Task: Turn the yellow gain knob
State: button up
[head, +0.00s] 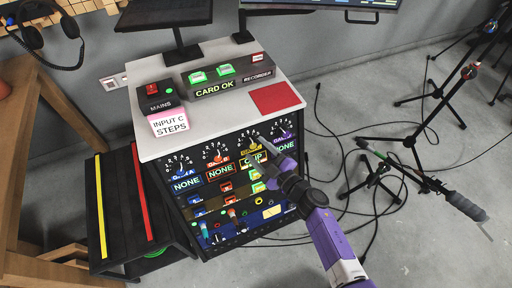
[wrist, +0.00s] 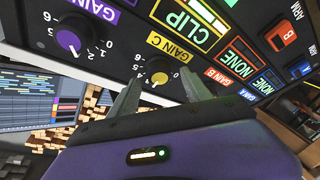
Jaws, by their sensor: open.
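The yellow gain knob (wrist: 159,71) is in the wrist view, on the dark panel below the yellow "GAIN C" label (wrist: 170,46). The wrist picture shows the panel tilted and upside down. My gripper (wrist: 161,79) is open, with one finger on each side of the knob in the picture. I cannot tell whether the fingers touch it. A lit yellow "CLIP" display (wrist: 190,24) is next to the label. In the head view my gripper (head: 262,143) is at the upper right of the panel and covers part of the knob area.
A purple knob (wrist: 72,38) is beside the yellow one. Red (head: 217,158) and blue (head: 180,170) gain knobs are to the left in the head view. The white cabinet top (head: 225,56) holds a recorder box (head: 230,82) and a mains switch box (head: 154,96). Cables and stands fill the right floor.

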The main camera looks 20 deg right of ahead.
jog(key=p+v, duration=0.1)
jog(key=v, duration=0.5)
jog(key=shift+d, duration=0.1)
dwell(0.4)
notch_tip(320, 180, up, 6)
jog(key=d+m+t+h, duration=0.2)
jog(key=s+a+r+m+g+p, duration=0.1)
jog(key=s+r+m, duration=0.2)
jog(key=s+r, duration=0.3)
jog(key=s+a+r+m+g+h+p, duration=0.1)
jog(key=s+r, duration=0.5)
jog(key=s, duration=1.1)
jog(key=s+a+r+m+g+h+p, duration=0.1)
jog(key=s+r+m, duration=0.4)
jog(key=s, duration=0.6)
jog(key=shift+s+a+r+g, duration=0.3)
jog(key=shift+s+a+r, duration=0.1)
jog(key=shift+a+r, duration=0.35)
